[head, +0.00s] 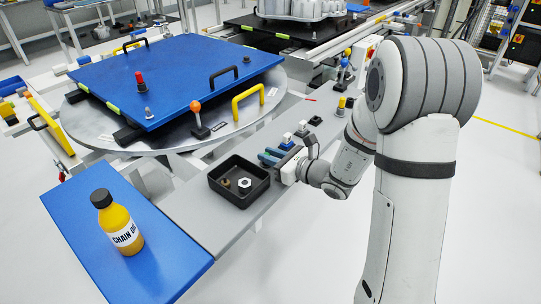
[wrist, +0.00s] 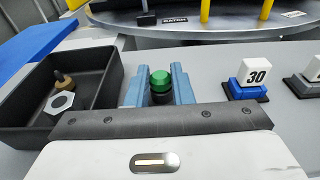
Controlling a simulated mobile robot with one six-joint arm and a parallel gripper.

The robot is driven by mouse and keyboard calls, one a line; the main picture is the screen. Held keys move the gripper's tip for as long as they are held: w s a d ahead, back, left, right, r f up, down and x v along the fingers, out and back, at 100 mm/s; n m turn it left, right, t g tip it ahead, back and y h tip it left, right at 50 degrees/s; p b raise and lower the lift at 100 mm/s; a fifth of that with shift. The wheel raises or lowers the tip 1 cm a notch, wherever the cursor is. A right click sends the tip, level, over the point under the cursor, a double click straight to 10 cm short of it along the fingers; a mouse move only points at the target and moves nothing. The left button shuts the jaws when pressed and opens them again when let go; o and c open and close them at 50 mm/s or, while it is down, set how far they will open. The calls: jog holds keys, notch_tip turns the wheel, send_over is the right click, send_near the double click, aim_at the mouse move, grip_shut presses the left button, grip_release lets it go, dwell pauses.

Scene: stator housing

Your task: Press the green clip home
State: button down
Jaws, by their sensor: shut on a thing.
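My gripper (wrist: 160,92) has blue fingers, which stand on both sides of a small green-capped piece (wrist: 160,80) with a black lower part. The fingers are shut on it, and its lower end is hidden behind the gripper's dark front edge. In the head view my gripper (head: 270,156) is low over the grey shelf, just right of the black tray. The green piece cannot be made out there. Small light-green pieces (head: 149,113) sit along the edge of the blue plate (head: 180,80) on the round turntable; I cannot tell how they are seated.
The black tray (head: 212,186) holds a hex nut (head: 244,183) and a brass-coloured part. A white block marked 30 (wrist: 257,74) on a blue base stands right of my gripper. A chain oil bottle (head: 118,225) stands on the blue board. Yellow and black handles rise around the turntable.

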jog(key=shift+r, duration=0.35)
dwell(0.6)
jog(key=shift+r+p, duration=0.95)
jog(key=shift+r, duration=0.15)
notch_tip(320, 180, up, 6)
jog(key=p, duration=0.4)
jog(key=shift+r, duration=0.1)
